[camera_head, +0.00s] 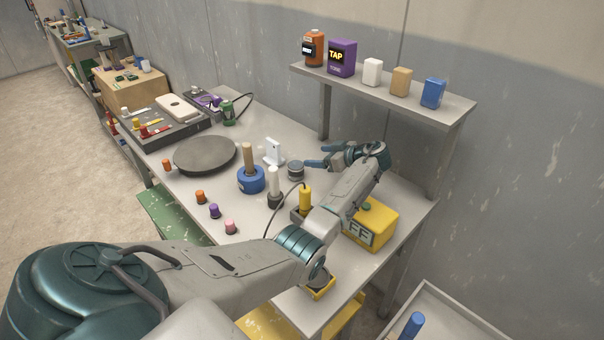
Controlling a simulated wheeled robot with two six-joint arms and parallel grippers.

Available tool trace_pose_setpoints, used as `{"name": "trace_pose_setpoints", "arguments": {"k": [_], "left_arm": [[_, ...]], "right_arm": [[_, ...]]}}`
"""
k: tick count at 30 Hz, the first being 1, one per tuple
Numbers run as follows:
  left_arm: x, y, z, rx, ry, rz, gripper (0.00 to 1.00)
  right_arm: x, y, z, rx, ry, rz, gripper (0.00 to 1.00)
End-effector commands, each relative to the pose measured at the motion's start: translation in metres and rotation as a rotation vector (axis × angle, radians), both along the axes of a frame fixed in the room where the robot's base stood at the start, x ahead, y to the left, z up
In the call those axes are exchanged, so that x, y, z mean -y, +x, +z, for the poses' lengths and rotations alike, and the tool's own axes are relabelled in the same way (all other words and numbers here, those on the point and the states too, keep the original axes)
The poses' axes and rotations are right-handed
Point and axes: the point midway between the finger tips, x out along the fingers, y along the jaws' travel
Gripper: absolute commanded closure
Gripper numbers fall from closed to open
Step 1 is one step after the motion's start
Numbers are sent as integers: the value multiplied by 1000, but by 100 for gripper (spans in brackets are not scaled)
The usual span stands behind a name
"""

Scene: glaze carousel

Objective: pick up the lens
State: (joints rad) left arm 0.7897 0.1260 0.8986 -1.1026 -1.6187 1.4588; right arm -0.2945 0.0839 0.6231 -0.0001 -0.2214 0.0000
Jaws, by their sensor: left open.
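A short dark grey cylinder with a lighter band, which looks like the lens (296,171), stands upright on the table. My left gripper (317,156) is just to the right of it and slightly behind it in the picture. Its blue fingers are spread and point left. Nothing shows between them, and I cannot tell whether a finger touches the lens. My right gripper is not in view.
A white phone-like stand (273,152), a blue roll with a wooden handle (251,182) and a white-topped bottle (275,190) stand left of the lens. A yellow box (376,224) stands right. A dark turntable (205,155) lies further left. A raised shelf (440,107) is behind.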

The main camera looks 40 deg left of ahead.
Motion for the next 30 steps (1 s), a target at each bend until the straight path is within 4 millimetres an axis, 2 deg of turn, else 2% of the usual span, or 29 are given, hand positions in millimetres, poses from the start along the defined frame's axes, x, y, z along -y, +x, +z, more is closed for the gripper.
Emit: {"name": "trace_pose_setpoints", "arguments": {"k": [1,3,13,17,24,30], "left_arm": [[3,1,-11,1,-3,-2,23],[6,1,-18,1,-6,-5,23],[11,3,-47,2,-11,-10,23],[3,2,-49,-1,-9,-8,23],[-32,-1,-62,-1,-9,-8,23],[-44,-2,-67,0,-11,-9,23]], "right_arm": [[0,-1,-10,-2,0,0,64],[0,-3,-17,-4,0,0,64],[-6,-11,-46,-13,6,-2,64],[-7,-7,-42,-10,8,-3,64],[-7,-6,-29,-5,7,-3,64],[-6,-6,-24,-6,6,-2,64]]}}
